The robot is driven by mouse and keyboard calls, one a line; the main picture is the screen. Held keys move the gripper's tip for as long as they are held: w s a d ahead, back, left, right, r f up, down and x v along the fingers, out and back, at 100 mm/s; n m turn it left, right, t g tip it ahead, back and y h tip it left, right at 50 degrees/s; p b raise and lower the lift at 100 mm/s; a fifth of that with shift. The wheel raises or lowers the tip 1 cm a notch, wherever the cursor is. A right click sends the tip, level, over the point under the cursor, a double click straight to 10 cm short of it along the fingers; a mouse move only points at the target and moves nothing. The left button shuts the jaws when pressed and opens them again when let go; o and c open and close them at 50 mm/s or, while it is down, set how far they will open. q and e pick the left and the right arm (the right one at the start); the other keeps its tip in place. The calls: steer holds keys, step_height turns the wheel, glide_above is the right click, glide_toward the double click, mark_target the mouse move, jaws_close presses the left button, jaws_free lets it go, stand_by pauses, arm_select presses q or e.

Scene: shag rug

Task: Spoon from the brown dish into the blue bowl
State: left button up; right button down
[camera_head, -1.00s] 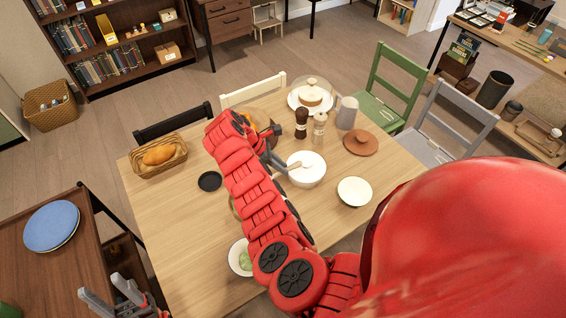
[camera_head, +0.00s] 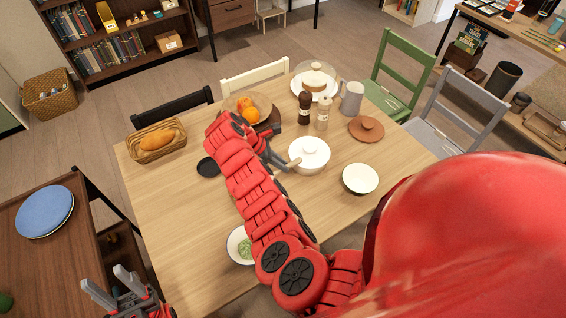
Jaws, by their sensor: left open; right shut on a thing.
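My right gripper (camera_head: 275,157) is over the middle of the table, shut on a thin pale piece that looks like a spoon handle (camera_head: 293,163). It is beside the white lidded pot (camera_head: 310,155); whether they touch I cannot tell. A round brown dish with a knobbed lid (camera_head: 366,129) sits at the right of the table. I see no clear blue bowl; my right arm hides part of the table. A white bowl with green contents (camera_head: 238,246) is partly behind that arm. My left gripper (camera_head: 121,283) is open and empty at the lower left, off the table.
A cream bowl (camera_head: 360,179) stands at the table's right front. Two shakers (camera_head: 305,106), a grey pitcher (camera_head: 351,98), a glass-domed cake stand (camera_head: 314,84) and a fruit bowl (camera_head: 248,108) stand at the back. A bread basket (camera_head: 157,142) is at left. Blue plates (camera_head: 45,211) lie on a side cart.

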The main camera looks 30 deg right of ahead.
step_height(320, 180, down, 2)
steer(key=shift+a+f+b, duration=0.15)
steer(key=shift+b, duration=0.65)
steer(key=shift+f+b, duration=0.4)
steer(key=shift+f, duration=0.05)
steer(key=p, duration=0.2)
steer(key=r+y+p, duration=0.1)
steer(key=p, duration=0.1)
steer(key=shift+w+a+p, duration=0.2)
steer(key=shift+a+p, duration=0.1)
steer(key=shift+a, duration=0.1)
steer(key=r+y+p, duration=0.1)
steer(key=p, duration=0.2)
steer(key=r+t+y+p, duration=0.1)
steer(key=r+p, duration=0.1)
steer(key=p, duration=0.2)
steer(key=shift+s+d, duration=0.15)
steer(key=shift+d, duration=0.25)
steer(key=shift+s+d+r+y+p, duration=0.2)
steer(key=shift+r+y+p, duration=0.3)
steer(key=shift+p, duration=0.9)
steer(key=shift+w+f, duration=0.15)
